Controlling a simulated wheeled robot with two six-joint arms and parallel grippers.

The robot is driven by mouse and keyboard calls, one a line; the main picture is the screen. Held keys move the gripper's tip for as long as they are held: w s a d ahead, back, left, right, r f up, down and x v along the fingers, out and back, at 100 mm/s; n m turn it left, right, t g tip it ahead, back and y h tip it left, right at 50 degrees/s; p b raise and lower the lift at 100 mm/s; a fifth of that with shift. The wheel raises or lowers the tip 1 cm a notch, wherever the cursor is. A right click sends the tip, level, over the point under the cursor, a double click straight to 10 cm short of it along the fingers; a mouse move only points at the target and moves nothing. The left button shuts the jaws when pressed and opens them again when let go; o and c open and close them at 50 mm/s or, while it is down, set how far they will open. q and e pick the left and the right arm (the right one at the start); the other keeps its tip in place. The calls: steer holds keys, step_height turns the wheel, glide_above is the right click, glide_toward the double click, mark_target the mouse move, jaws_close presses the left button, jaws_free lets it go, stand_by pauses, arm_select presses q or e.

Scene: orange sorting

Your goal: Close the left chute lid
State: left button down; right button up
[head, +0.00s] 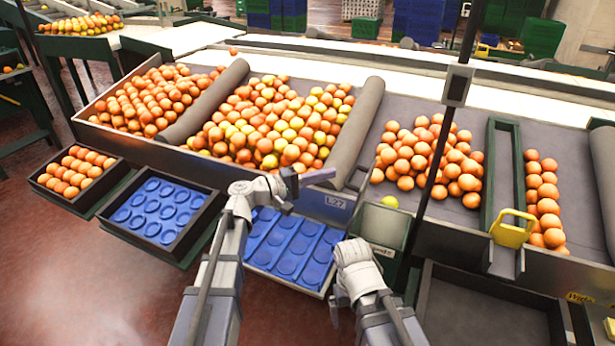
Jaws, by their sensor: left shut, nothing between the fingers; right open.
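My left gripper (312,180) is the higher one. It is shut and empty, with its tips over the front edge of the sorting table, near the lower end of a grey roller. My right gripper (345,290) is lower, in front of a green-sided box (384,224) with a pale inside; it is open, though its fingers are hard to make out. A yellow handle (512,230) stands at the lower end of a narrow green-walled channel (489,180) on the right, apart from both grippers. I cannot tell for sure which part is the left chute lid.
Oranges (270,125) lie in several heaps on the sloping table, parted by grey rollers (205,100). Blue-lined trays (290,245) stand below the front edge, one under my arms. A dark post (440,150) rises right of my grippers. An empty dark bin (480,310) is at lower right.

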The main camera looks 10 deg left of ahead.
arm_select(q)
steer(key=shift+s+d, duration=0.25)
steer(key=shift+d, duration=0.4)
steer(key=shift+s+d, duration=0.2)
steer(key=shift+d, duration=0.4)
steer(key=shift+r, duration=0.15)
arm_select(e)
steer(key=shift+r, duration=0.2)
